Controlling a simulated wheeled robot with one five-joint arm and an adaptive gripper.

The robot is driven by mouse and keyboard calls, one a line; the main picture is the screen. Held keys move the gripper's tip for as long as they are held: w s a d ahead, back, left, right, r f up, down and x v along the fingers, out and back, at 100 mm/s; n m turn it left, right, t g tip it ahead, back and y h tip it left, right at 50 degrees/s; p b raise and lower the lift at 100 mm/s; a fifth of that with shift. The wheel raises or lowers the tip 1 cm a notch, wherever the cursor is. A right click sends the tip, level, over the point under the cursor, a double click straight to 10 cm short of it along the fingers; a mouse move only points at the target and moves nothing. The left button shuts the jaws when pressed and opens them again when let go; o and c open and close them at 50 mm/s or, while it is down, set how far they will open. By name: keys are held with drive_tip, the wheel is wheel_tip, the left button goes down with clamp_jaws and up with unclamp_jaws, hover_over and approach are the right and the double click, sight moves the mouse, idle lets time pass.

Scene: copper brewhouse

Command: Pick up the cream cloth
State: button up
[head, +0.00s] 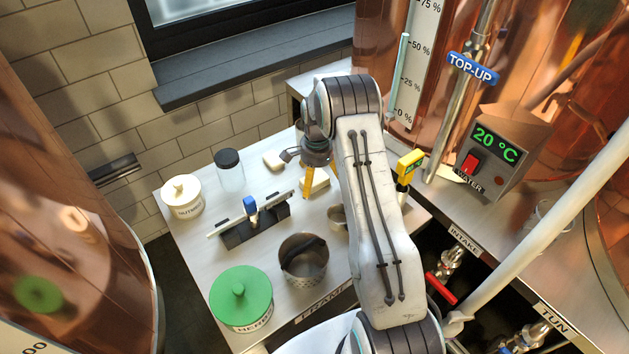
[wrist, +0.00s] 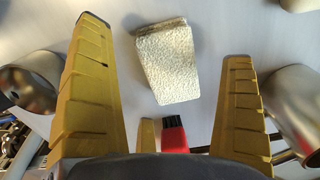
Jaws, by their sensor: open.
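The cream cloth (wrist: 168,62) is a folded, rough-textured block lying on the pale table, ahead of and between my fingers in the wrist view. In the head view, a cream block (head: 318,181) that looks like it sits just beside my gripper, partly hidden by it. My gripper (head: 307,184) points down over the table. In the wrist view my gripper (wrist: 165,45) has its two yellow fingers wide apart, with nothing held between them. I cannot tell the exact height above the cloth.
A red brush (wrist: 174,136) lies near the cloth. Metal vessels stand at left (wrist: 35,78) and right (wrist: 293,108).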

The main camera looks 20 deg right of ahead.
drive_tip(key=shift+f, duration=0.95)
drive_tip(key=c, duration=1.3)
drive_tip(key=shift+r, duration=0.1)
drive_tip(key=shift+r, duration=0.35)
wheel_tip(320, 180, up, 3)
drive_tip(key=shift+w+r, duration=0.1)
drive_tip(key=shift+r, duration=0.1)
drive_tip(key=s+d+r+b, duration=0.1)
drive_tip(key=s+d+r, duration=0.5)
drive_tip(key=s+d, duration=0.2)
drive_tip(key=shift+d+r, duration=0.35)
